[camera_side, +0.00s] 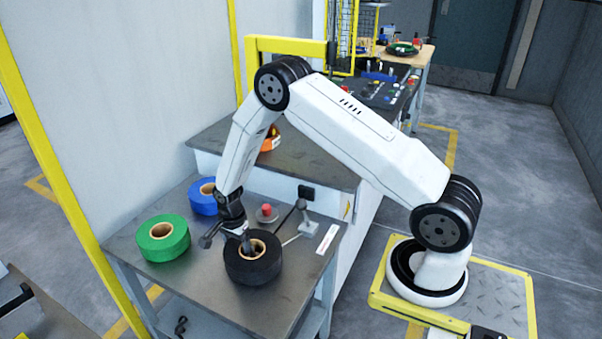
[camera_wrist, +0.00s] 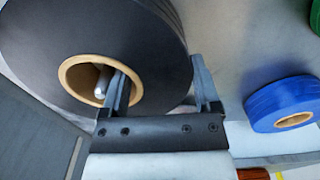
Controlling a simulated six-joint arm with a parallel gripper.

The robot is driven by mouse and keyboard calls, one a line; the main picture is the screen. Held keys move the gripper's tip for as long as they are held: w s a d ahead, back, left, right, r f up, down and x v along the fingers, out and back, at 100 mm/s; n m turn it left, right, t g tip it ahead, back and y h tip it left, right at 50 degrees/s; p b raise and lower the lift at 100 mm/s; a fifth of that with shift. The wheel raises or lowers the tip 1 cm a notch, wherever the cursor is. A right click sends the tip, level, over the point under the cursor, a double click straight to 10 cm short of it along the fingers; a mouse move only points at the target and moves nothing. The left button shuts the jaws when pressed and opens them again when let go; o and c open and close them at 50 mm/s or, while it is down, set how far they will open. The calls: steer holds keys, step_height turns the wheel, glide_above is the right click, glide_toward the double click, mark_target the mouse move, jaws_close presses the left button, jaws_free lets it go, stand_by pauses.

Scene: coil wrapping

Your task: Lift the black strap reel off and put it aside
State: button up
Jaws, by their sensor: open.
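The black strap reel (camera_side: 254,268) lies flat on the grey table (camera_side: 208,284), with a tan core in its middle. It fills the upper left of the wrist view (camera_wrist: 120,35). My gripper (camera_side: 245,238) is down at the reel from above. In the wrist view my gripper (camera_wrist: 158,72) is open, with one finger inside the core and the other outside the reel's rim, so the black winding lies between them. A short grey rounded pin (camera_wrist: 101,84) shows inside the core, beside the inner finger. Whether either finger touches the reel cannot be told.
A green reel (camera_side: 163,246) and a blue reel (camera_side: 201,206) lie to the left and back on the same table. An orange reel (camera_side: 271,143) is on the bench behind. A red button (camera_side: 267,210) and a small grey stand (camera_side: 308,226) are close behind the black reel.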

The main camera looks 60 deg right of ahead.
jaws_close()
steer(key=shift+c, duration=2.1)
jaws_free()
jaws_close()
steer(key=shift+r, duration=0.1)
steer(key=shift+r, duration=4.75)
